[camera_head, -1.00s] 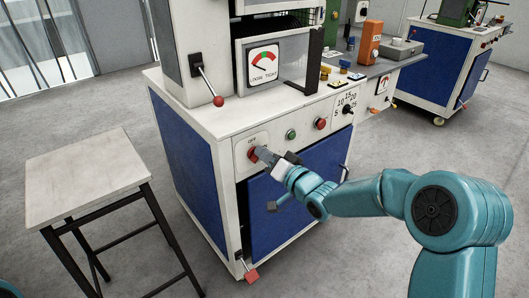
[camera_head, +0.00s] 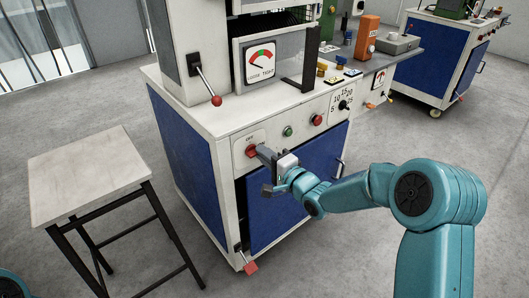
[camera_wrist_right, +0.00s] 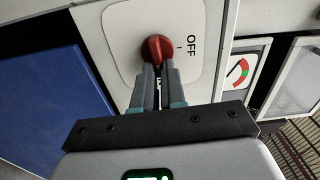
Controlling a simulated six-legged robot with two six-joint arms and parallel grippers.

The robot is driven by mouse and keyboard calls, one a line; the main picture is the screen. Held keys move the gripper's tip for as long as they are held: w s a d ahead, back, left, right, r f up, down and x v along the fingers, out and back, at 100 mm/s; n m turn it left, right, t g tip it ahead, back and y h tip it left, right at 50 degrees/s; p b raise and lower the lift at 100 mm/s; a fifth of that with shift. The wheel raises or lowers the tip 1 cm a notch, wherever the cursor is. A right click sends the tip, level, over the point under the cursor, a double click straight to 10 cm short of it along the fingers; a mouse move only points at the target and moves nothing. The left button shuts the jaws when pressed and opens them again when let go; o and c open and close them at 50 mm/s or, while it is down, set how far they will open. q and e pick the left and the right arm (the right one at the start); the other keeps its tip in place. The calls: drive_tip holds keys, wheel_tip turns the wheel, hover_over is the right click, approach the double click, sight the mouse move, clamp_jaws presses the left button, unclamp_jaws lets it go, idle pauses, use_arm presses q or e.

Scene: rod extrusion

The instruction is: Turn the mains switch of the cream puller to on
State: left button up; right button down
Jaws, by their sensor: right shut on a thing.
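The mains switch (camera_head: 251,151) is a red knob on a pale plate at the left of the cream puller's front panel (camera_head: 270,138). In the right wrist view the red knob (camera_wrist_right: 158,48) has its raised grip running up and down the picture. The word OFF and a tick stand to its right; another mark below it shows partly between the fingers. My right gripper (camera_head: 259,153) reaches the switch from the front and is shut on the knob; its fingertips (camera_wrist_right: 158,66) cover the knob's lower edge. My left gripper is not in view.
Beside the switch are a green button (camera_head: 288,131), a red button (camera_head: 317,119) and a numbered dial (camera_head: 345,105). A red-ended lever (camera_head: 216,100) hangs above the panel. A blue cabinet door (camera_head: 290,205) is below. A stool (camera_head: 88,170) stands at left; the floor in front is clear.

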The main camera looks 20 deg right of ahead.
drive_tip(key=shift+f+m, duration=0.15)
drive_tip(key=shift+m, duration=0.15)
idle(0.4)
drive_tip(key=c, duration=1.2)
unclamp_jaws()
drive_tip(key=shift+s, duration=0.1)
drive_tip(key=p+v, duration=0.2)
drive_tip(key=v, duration=1.4)
drive_tip(key=shift+s, duration=0.1)
